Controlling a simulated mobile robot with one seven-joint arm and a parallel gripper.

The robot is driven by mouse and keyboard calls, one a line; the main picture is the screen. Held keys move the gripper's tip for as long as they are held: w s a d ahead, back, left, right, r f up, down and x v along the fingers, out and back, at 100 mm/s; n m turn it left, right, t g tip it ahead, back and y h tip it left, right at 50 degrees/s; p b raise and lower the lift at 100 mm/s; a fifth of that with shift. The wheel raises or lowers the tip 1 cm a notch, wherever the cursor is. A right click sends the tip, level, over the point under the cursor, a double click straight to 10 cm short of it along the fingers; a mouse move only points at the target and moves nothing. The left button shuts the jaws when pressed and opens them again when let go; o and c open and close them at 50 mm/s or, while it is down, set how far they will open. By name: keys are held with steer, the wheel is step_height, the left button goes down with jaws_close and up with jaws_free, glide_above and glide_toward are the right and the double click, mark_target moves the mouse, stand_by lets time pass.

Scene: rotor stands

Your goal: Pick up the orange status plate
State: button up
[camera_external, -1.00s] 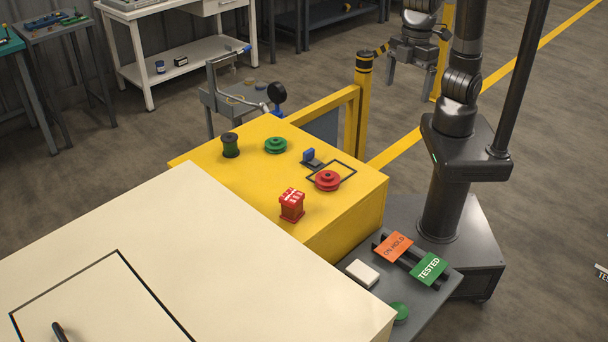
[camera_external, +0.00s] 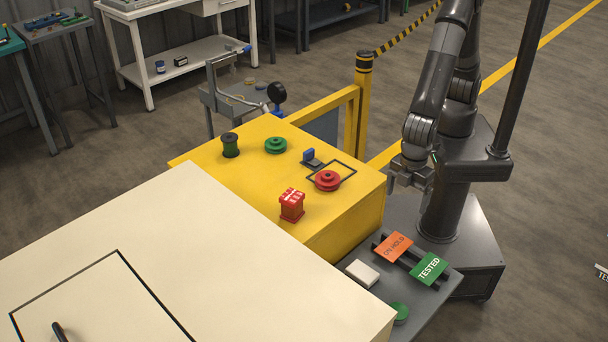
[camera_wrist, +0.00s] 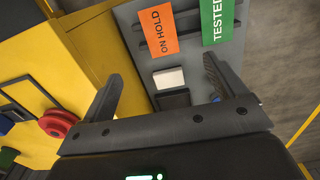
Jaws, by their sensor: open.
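The orange status plate (camera_external: 393,247), lettered "ON HOLD", leans in a dark rack on the grey side shelf (camera_external: 446,284). In the wrist view the orange plate (camera_wrist: 158,34) shows near the top, ahead of my fingers and roughly between them. My gripper (camera_external: 408,188) is open and empty, above and a little behind the plate, beside the yellow table's right corner. Both of its fingers show in the wrist view (camera_wrist: 160,88), spread apart. Nothing hides the plate's face.
A green "TESTED" plate (camera_external: 429,268) stands close to the right of the orange one. A white block (camera_external: 362,273) and a green round piece (camera_external: 400,312) are on the shelf. The yellow table (camera_external: 250,180) holds a red pulley (camera_external: 327,181) and other parts.

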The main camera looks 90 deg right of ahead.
glide_above(398, 244)
steer(key=f, duration=1.1)
steer(key=shift+w+a+f, duration=0.1)
steer(key=shift+a+f, duration=0.05)
steer(key=shift+a, duration=0.1)
steer(key=shift+d+f, duration=0.15)
steer(key=shift+f, duration=2.55)
steer(key=c, duration=1.1)
